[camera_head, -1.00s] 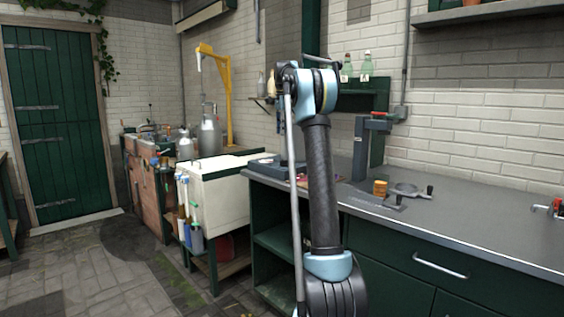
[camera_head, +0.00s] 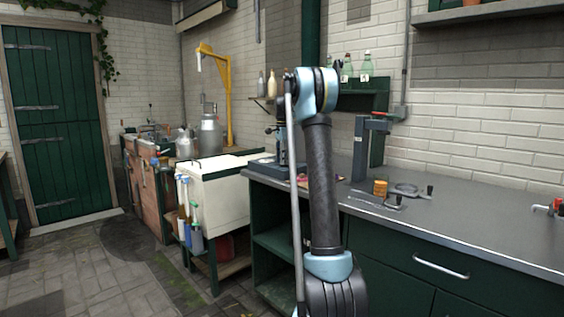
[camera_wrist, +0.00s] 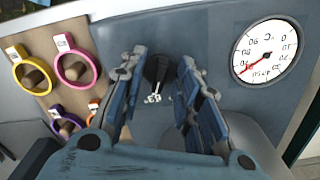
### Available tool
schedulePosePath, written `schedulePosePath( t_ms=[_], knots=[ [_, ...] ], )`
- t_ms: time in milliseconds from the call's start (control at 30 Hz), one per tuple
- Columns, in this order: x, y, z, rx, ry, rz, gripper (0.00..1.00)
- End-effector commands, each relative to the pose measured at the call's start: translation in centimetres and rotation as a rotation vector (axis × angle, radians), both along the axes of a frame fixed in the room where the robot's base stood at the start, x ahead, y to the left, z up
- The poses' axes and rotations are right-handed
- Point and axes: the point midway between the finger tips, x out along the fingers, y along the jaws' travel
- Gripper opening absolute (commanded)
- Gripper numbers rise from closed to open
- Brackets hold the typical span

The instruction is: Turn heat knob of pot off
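In the wrist view a black heat knob (camera_wrist: 157,68) sits on a grey-blue panel (camera_wrist: 205,35), with small white markings just below it. A round white dial gauge (camera_wrist: 267,52) with a red needle is on the same panel to the right. My gripper (camera_wrist: 160,85) is open, with its two blue-grey fingers apart on either side of the knob. I cannot tell whether a finger touches the knob. The whole pot is not recognisable in the head view, where my gripper is not clearly visible behind my arm.
Several coloured rings, including a pink one (camera_wrist: 76,68) and a yellow one (camera_wrist: 32,74), hang on a wooden board left of the panel. In the head view a grey counter (camera_head: 470,222) carries a tall dark press (camera_head: 368,150). A white basin (camera_head: 218,200) and metal cans (camera_head: 210,136) stand left.

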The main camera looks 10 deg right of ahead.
Motion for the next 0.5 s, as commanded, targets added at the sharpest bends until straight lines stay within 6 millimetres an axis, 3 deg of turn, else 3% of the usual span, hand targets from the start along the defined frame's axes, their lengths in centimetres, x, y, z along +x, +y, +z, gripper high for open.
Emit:
schedulePosePath(
  t_ms=[267, 300, 433, 500],
  knots=[
    [0.01, 0.0, -0.21, 0.0, 0.0, 0.0, 0.3],
    [0.0, 0.0, -0.21, 0.0, 0.0, 0.0, 0.28],
    [0.01, 0.0, -0.2, 0.0, 0.0, 0.0, 0.0],
    [0.0, 0.0, -0.19, 0.0, 0.0, 0.0, 0.0]
  ],
)
